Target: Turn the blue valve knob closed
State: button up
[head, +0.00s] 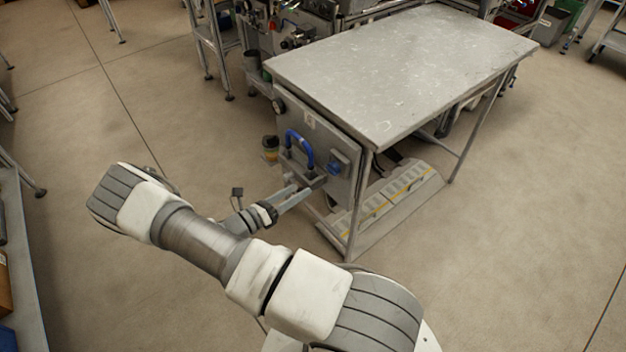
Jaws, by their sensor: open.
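My gripper (308,187) is open, close to the panel, below and left of the blue knob. It appears apart from the knob. No object shows between its fingers. The gap between the fingertips and the panel is hard to judge from here.
The metal table (400,70) has a bare top and thin legs. A grey ramp-like base with a yellow line (400,190) lies under it. A dark and yellow container (270,148) is left of the panel. Floor (530,230) is clear at right.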

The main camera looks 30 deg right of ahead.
jog(key=a, duration=0.6)
jog(key=shift+s, duration=0.25)
jog(key=shift+r, duration=0.1)
jog(key=s+a+r+m+t+y+p, duration=0.1)
jog(key=s+a+r+m+y+p, duration=0.2)
jog(key=r, duration=1.2)
jog(key=s+a+r+m+t+y+p, duration=0.2)
jog(key=s+r+m+y, duration=0.7)
jog(key=r+m, duration=0.5)
jog(key=s+a+r+m+t+y+p, duration=0.1)
jog(key=s+a+r+m+y+p, duration=0.2)
jog(key=r, duration=1.4)
jog(key=shift+s+a+r+m+y+p, duration=0.3)
jog(key=shift+s+m+y+p, duration=1)
jog(key=shift+m, duration=1.6)
jog(key=shift+s+f, duration=0.1)
